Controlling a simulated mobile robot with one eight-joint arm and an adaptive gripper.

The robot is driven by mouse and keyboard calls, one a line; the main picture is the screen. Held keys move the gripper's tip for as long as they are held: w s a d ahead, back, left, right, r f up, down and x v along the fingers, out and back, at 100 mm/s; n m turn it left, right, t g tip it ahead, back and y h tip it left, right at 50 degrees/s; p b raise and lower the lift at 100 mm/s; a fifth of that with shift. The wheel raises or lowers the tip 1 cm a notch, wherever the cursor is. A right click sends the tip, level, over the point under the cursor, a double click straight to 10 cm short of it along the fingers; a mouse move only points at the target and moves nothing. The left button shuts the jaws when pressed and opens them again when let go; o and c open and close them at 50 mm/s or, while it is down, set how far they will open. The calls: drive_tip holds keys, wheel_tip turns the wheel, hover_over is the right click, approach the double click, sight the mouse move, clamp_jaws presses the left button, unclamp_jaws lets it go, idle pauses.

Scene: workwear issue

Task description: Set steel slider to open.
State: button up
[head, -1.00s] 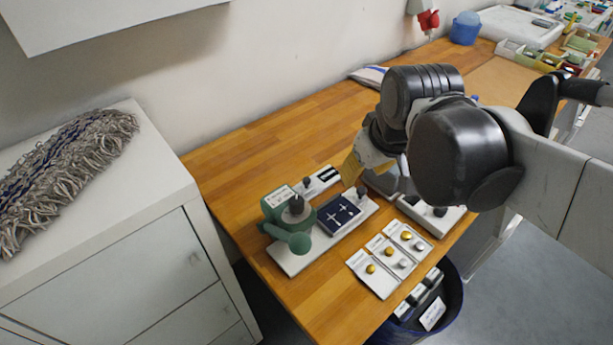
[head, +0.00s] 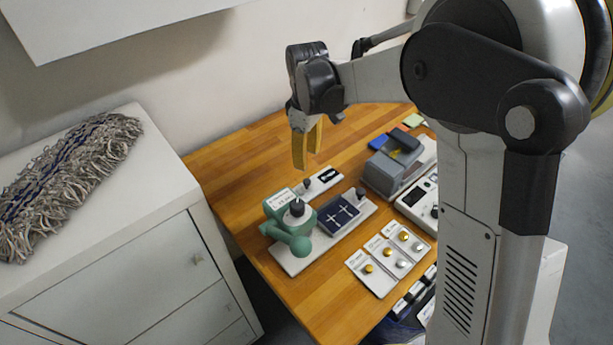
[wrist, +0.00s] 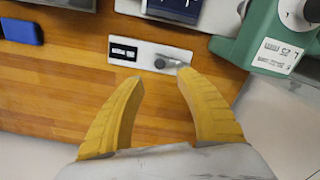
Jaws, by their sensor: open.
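A small pale plate (head: 321,184) with a dark label and a small grey knob (head: 306,184) lies flat on the wooden bench, and looks like the slider. In the wrist view the plate (wrist: 143,57) shows its black label at left and the knob (wrist: 160,63) at right; its lettering is too small to read. My gripper (head: 306,152) is open and empty, with yellow fingers pointing down above the bench behind the plate. In the wrist view its fingertips (wrist: 159,77) are spread just below the knob in the picture, apparently not touching it.
Several button plates (head: 381,257) lie nearer the front edge. A grey device (head: 391,169) stands to the right. Bare bench lies behind the plate.

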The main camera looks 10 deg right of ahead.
sight(307, 180)
wheel_tip(307, 180, down, 10)
drive_tip(key=b, duration=0.2)
drive_tip(key=shift+r+b, duration=0.1)
drive_tip(key=shift+b, duration=0.25)
drive_tip(key=shift+c, duration=0.6)
clamp_jaws()
